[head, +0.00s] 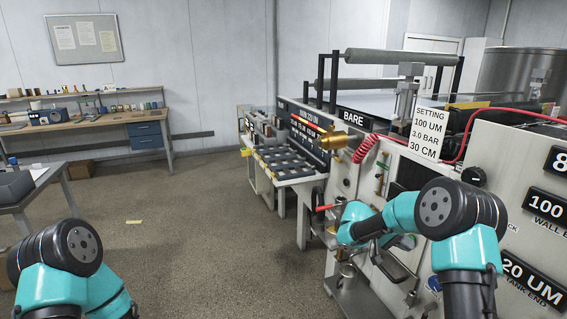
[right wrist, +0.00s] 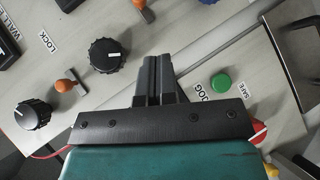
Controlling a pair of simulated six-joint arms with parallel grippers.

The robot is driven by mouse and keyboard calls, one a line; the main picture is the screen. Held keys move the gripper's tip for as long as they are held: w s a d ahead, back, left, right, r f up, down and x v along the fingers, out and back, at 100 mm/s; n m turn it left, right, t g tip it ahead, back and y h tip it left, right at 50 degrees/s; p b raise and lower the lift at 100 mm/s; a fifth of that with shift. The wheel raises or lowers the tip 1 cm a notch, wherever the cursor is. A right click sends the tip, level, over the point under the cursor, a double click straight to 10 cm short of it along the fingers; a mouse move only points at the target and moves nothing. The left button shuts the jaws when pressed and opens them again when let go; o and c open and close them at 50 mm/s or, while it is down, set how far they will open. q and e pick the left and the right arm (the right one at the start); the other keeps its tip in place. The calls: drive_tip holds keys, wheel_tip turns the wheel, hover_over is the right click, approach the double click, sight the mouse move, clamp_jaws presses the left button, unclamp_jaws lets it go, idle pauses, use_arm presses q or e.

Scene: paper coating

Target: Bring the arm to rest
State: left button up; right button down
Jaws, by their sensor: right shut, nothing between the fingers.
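My right arm (head: 462,212), teal and black, reaches in from the lower right in front of the coating machine. My right gripper (right wrist: 158,65) shows clearly in the right wrist view, its two dark fingers together and empty. Its fingers point over a grey control panel (right wrist: 205,22), apart from the knobs as far as I can tell. My left arm (head: 70,262) is folded at the lower left of the head view; its gripper is outside the picture.
The panel carries black knobs (right wrist: 105,55), orange toggles (right wrist: 66,85) and a green button (right wrist: 221,82). The machine has a brass fitting (head: 357,148), red hose (head: 366,150) and setting sign (head: 430,133). A workbench (head: 100,126) stands behind; the middle floor (head: 210,235) is clear.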

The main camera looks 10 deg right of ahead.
drive_tip(key=s+a+f+n+y, duration=0.3)
drive_tip(key=s+a+f+y, duration=0.15)
drive_tip(key=f, duration=0.55)
drive_tip(key=s+a+f+n+y, duration=0.35)
drive_tip(key=s+a+f, duration=0.2)
drive_tip(key=f, duration=0.55)
drive_tip(key=s+a+f+t+y, duration=0.6)
drive_tip(key=s+a+f+y, duration=0.2)
drive_tip(key=s+a, duration=0.5)
drive_tip(key=s+f, duration=0.2)
drive_tip(key=s, duration=0.1)
drive_tip(key=shift+a+m, duration=0.15)
drive_tip(key=shift+m, duration=0.2)
